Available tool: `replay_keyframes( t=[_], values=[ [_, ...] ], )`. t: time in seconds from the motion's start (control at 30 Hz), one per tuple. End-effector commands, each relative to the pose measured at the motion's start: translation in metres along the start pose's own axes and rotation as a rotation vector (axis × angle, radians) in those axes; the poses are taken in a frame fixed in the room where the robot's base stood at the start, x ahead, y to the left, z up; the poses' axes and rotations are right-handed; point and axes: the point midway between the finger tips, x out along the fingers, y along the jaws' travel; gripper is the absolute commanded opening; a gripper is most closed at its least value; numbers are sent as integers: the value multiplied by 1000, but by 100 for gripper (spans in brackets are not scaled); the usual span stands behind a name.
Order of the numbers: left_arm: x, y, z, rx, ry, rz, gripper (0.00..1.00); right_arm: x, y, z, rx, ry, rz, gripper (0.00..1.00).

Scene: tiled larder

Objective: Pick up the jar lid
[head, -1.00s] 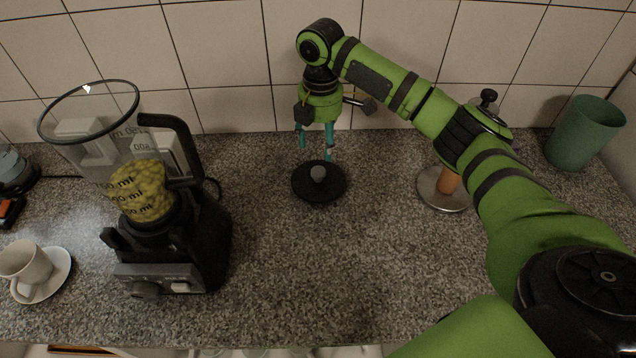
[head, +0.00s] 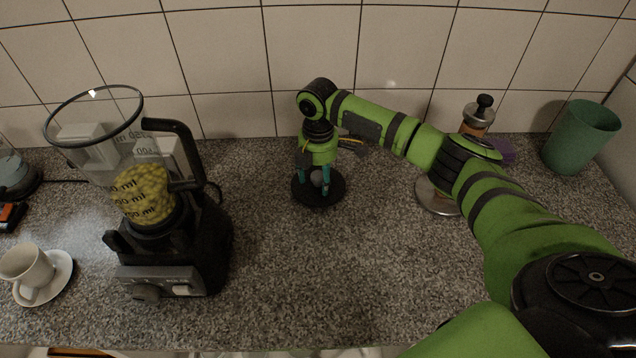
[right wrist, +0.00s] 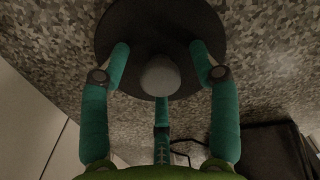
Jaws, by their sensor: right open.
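The jar lid (head: 318,196) is a dark round disc with a grey knob, lying flat on the speckled counter near the tiled wall. In the right wrist view the lid (right wrist: 112,34) fills the top middle, with its knob (right wrist: 160,75) at the centre. My right gripper (head: 318,185) points down over the lid. In the right wrist view its teal fingers (right wrist: 161,72) are open and stand around the knob, apart from it. My left gripper is in neither view.
A blender (head: 165,245) with a clear jug stands at left, beside a white cup (head: 27,270) on a saucer (head: 58,279). A paper-roll-like holder (head: 437,197) and a green tumbler (head: 581,138) stand at right. The counter (head: 330,275) in front of the lid is clear.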

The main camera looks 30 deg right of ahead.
Motion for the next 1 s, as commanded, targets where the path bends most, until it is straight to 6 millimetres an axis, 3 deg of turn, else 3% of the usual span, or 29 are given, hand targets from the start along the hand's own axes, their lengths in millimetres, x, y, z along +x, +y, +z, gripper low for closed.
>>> replay_keyframes(
  t=[0.07, 0.2, 0.67, 0.93, 1.0],
  values=[
    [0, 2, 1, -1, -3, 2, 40, 0, 0, 0, 0, 0, 0, 58],
    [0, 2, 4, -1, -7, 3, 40, 0, 0, 0, 0, 0, 0, 2],
    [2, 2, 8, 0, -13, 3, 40, -5, 1, 0, 1, 1, 3, 0],
    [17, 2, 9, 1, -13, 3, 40, -38, 2, -1, 0, 3, 6, 0],
    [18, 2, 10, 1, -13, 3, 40, -45, -8, 6, 1, 0, 2, 0]
  ],
)
